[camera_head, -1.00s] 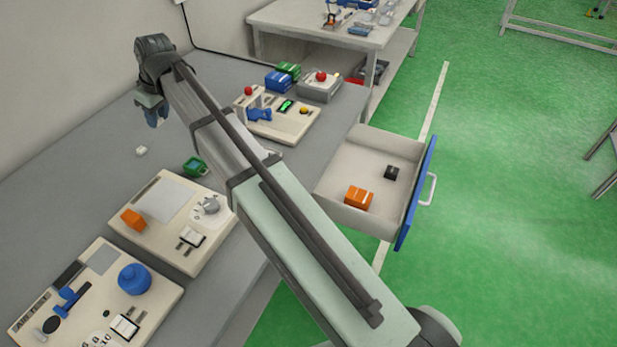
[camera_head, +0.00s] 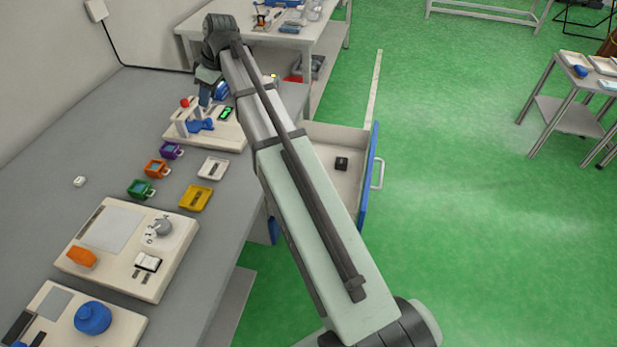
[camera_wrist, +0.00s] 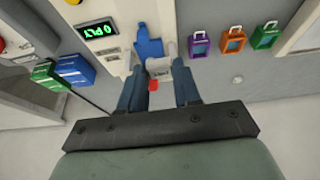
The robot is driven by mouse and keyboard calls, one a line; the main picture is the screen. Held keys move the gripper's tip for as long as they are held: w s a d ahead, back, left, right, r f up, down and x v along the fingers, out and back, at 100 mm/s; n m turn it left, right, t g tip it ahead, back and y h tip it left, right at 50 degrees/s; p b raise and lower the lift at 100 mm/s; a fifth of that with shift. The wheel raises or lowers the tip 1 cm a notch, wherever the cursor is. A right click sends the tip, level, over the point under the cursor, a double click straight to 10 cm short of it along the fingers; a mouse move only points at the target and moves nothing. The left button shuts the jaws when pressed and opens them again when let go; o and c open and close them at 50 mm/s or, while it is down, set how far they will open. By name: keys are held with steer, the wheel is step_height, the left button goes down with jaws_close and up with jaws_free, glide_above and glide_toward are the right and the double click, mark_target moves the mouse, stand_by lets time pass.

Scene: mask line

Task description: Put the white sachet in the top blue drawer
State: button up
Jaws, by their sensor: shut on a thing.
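My gripper (camera_head: 205,97) is over the back of the bench, by the beige panel with the red button. In the wrist view my gripper's fingers (camera_wrist: 160,70) stand a little apart, shut on a small white thing (camera_wrist: 160,64), which looks like the white sachet. The panel behind it makes its outline hard to read, and in the head view it is hidden. The top blue drawer (camera_head: 367,185) stands pulled out at the bench's right side, right of my arm. A small black block (camera_head: 341,163) lies in it. My arm hides part of its inside.
The beige panel (camera_head: 232,138) lies under my gripper. Purple (camera_head: 171,151), orange (camera_head: 156,169) and green (camera_head: 140,189) padlock-like pieces and a yellow tray (camera_head: 196,198) lie nearer. A small white cube (camera_head: 79,181) lies left. Bare bench lies along the wall.

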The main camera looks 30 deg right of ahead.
steer(key=s+d, duration=0.4)
steer(key=d, duration=0.6)
steer(key=s+d, duration=0.4)
steer(key=d, duration=0.7)
steer(key=s+d, duration=0.3)
steer(key=d, duration=0.7)
steer(key=shift+s+d+r, duration=0.2)
steer(key=shift+s, duration=0.2)
step_height(320, 180, down, 26)
steer(key=shift+d+r, duration=0.1)
steer(key=shift+r, duration=0.1)
steer(key=shift+f, duration=5.7)
steer(key=shift+f, duration=0.15)
steer(key=o, duration=1)
steer(key=v, duration=0.8)
